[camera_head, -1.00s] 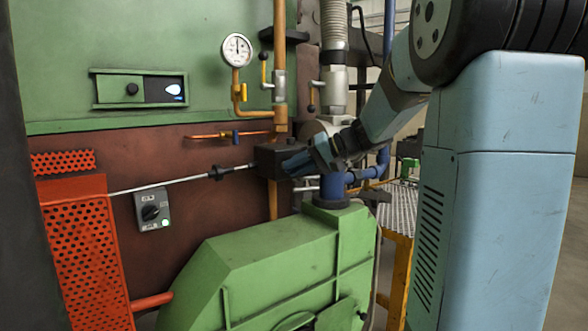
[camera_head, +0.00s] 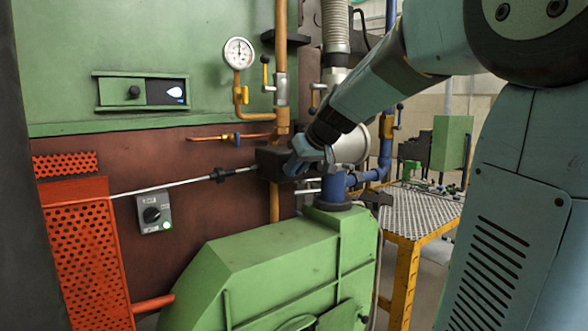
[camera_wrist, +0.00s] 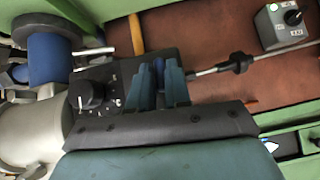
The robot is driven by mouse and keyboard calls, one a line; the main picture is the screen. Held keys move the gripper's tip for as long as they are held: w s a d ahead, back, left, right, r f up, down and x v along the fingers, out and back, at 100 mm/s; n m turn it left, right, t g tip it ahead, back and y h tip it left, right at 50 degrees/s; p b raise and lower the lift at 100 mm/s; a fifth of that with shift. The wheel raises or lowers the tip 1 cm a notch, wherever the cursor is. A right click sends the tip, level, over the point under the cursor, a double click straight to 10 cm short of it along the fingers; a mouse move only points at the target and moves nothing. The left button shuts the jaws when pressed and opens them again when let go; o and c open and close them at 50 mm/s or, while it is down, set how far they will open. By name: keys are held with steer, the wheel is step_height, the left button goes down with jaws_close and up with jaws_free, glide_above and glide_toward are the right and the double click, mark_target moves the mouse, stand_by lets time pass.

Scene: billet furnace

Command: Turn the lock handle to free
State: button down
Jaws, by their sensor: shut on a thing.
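My gripper (camera_head: 298,163) is at the right side of a dark burner box (camera_head: 268,158) on the furnace wall, tilted down to the left. In the wrist view its two blue-green fingers (camera_wrist: 160,85) stand close together against the dark plate of this box (camera_wrist: 118,80). They are shut on what appears to be the lock handle, which the fingers mostly hide; its angle cannot be told. A black round knob (camera_wrist: 88,93) with light marks is on the plate beside the fingers, apart from them.
A thin metal rod (camera_head: 165,186) with a black collar (camera_head: 220,174) runs left from the box. A grey switch box (camera_head: 153,211) is below the rod. A green housing (camera_head: 260,255) and blue pipe (camera_head: 334,187) stand close below and right. A pressure gauge (camera_head: 239,52) is above.

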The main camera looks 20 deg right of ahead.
steer(key=shift+a+f+n+h, duration=0.1)
steer(key=shift+a+n+h, duration=0.05)
steer(key=shift+n+h, duration=0.15)
stand_by(0.4)
steer(key=c, duration=1.2)
jaws_free()
steer(key=shift+o, duration=0.2)
steer(key=shift+s, duration=0.1)
steer(key=v, duration=1.3)
steer(key=shift+s, duration=0.3)
